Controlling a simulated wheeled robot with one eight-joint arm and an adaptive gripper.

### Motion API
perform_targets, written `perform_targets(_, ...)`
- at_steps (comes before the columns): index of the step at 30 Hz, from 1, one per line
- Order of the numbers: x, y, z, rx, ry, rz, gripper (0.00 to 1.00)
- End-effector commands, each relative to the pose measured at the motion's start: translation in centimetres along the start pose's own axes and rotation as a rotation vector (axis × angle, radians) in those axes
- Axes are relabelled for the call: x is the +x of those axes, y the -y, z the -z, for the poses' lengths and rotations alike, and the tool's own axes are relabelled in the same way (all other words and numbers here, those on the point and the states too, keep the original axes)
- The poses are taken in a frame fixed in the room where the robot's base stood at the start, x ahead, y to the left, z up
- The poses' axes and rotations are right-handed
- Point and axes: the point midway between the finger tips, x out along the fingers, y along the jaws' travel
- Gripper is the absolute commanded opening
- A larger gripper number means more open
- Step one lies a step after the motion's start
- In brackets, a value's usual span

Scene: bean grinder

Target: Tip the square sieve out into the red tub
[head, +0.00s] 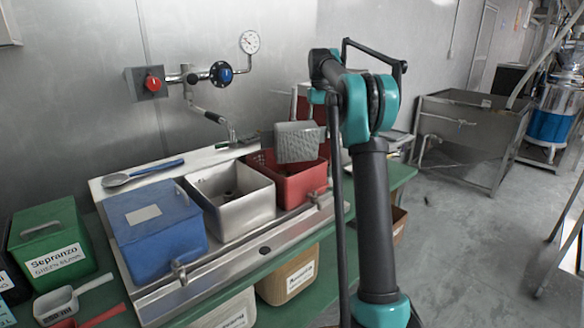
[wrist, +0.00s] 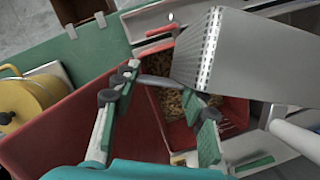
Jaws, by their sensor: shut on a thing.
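The square sieve (head: 297,143) is a grey, perforated metal box. In the head view it hangs tilted over the red tub (head: 299,190), with a perforated face toward the camera. In the wrist view the sieve (wrist: 250,62) looks turned on its side, at the upper right. My gripper (wrist: 160,84) is shut on the sieve's thin handle, which runs between the fingertips. Below, brown granules (wrist: 166,101) lie inside the red tub (wrist: 45,132). My arm hides the gripper in the head view. The inside of the sieve is hidden.
Left of the red tub stand an open steel basin (head: 235,215), a blue lidded box (head: 160,235) and a green box (head: 55,245). A tap (head: 215,117) rises behind. A yellow cylinder (wrist: 28,100) stands beside the tub in the wrist view.

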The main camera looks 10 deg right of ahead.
Motion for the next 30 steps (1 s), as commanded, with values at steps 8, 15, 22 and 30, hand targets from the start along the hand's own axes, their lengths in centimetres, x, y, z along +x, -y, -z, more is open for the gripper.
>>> perform_targets(8,-1.4,0.1,0.5,0.002,0.069,-0.001,0.0)
perform_targets(15,-2.7,0.1,0.7,0.004,0.129,-0.004,0.0)
perform_targets(22,-3.3,0.1,0.7,0.006,0.161,-0.005,0.0)
perform_targets(30,-3.3,0.1,0.7,0.007,0.16,-0.005,0.0)
